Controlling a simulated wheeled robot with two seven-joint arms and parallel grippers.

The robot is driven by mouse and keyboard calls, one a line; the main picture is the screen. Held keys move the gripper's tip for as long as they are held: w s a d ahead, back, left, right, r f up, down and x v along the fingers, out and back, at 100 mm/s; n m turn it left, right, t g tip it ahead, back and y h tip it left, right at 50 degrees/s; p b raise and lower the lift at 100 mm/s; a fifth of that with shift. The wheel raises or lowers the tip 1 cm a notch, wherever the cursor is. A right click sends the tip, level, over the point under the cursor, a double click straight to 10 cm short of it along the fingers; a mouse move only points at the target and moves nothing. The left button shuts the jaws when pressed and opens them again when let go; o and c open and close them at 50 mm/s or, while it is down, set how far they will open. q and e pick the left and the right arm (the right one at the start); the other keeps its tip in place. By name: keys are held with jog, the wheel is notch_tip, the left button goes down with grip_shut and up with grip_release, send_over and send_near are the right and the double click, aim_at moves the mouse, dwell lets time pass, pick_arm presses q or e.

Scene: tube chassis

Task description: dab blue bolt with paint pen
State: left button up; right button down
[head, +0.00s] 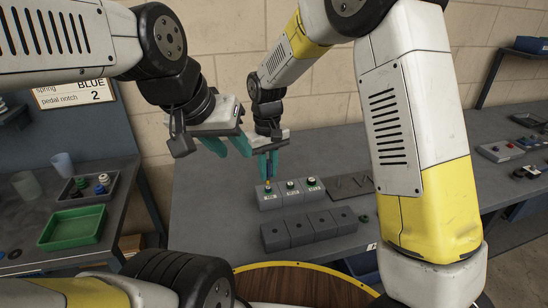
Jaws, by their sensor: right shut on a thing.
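My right gripper (268,167) points down over the left end of a grey block (291,195). It is shut on a thin, dark upright thing, probably the paint pen, mostly hidden between the teal fingers. Its lower end is at or just above the left station of the block, where a small blue and yellow spot (267,186) shows. I cannot tell whether they touch, or make out the blue bolt clearly. Two other stations hold small dark-and-light parts (290,186) and green-topped parts (311,182). My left gripper (229,147) is open and empty, its teal fingers apart, left of the right one.
A second grey block (308,229) with several sections stands in front. A dark tray (350,186) lies to the right. On the left bench are a green tray (73,229), a dark tray with small parts (110,187) and two cups. The table's left part is clear.

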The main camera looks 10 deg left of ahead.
aim_at(268, 161)
jog(key=shift+f, duration=0.4)
dwell(0.5)
jog(key=shift+f, duration=0.35)
jog(key=shift+r, duration=0.15)
jog(key=shift+r, duration=2.9)
